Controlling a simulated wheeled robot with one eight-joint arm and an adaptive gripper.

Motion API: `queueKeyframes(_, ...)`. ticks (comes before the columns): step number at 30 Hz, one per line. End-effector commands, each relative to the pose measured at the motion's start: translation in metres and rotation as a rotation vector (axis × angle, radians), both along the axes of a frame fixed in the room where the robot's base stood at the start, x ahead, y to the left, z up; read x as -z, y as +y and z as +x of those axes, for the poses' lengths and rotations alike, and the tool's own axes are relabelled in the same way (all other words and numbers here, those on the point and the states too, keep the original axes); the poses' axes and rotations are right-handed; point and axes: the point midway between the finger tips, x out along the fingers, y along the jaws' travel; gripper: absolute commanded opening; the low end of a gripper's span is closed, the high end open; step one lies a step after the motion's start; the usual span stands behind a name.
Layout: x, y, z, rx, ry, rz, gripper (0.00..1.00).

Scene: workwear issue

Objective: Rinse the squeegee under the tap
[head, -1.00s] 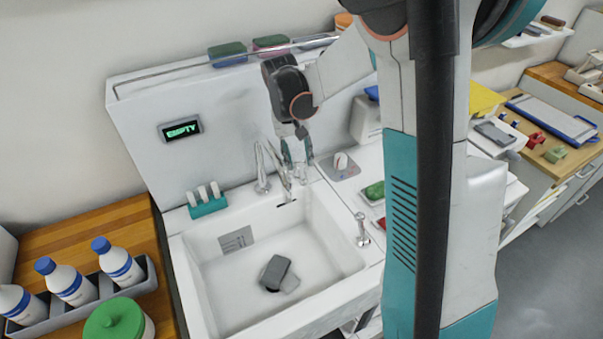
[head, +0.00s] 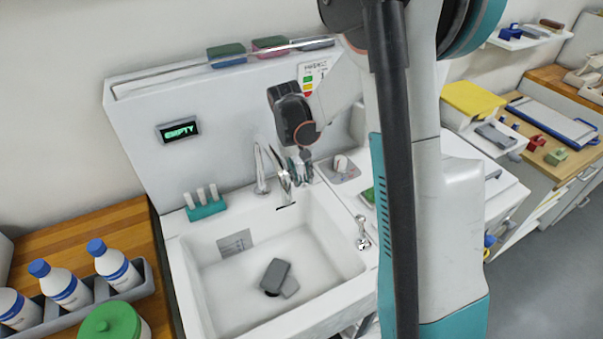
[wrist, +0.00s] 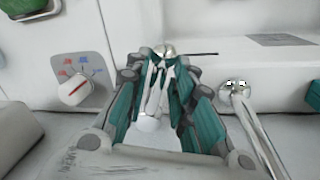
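A dark grey block-like item (head: 275,274) with a paler piece beside it lies on the floor of the white sink (head: 190,262), by the drain. It may be the squeegee, but its shape is too small to tell. The chrome tap (head: 262,172) stands at the sink's back edge and also shows in the wrist view (wrist: 237,92). My gripper (head: 298,180) is just right of the tap. In the wrist view, my teal fingers (wrist: 165,60) converge around a slim chrome-and-white part (wrist: 155,95). Whether they touch it is unclear. No water is visible.
A dial (head: 341,165) is right of my gripper. A teal holder (head: 207,209) stands left of the tap. A wall display (head: 180,130) reads EMPTY. Bottles (head: 65,285) stand in a grey caddy at left. Sponges (head: 226,52) sit on the rail above.

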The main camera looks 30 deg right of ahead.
Motion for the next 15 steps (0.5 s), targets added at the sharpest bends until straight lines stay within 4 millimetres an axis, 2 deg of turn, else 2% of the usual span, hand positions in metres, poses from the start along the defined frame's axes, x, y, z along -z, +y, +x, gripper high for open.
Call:
queueKeyframes(5,0.0,-0.002,-0.001,-0.025,0.0,0.0,0.0)
queueKeyframes(15,0.0,-0.016,-0.005,-0.223,-0.001,0.0,0.0)
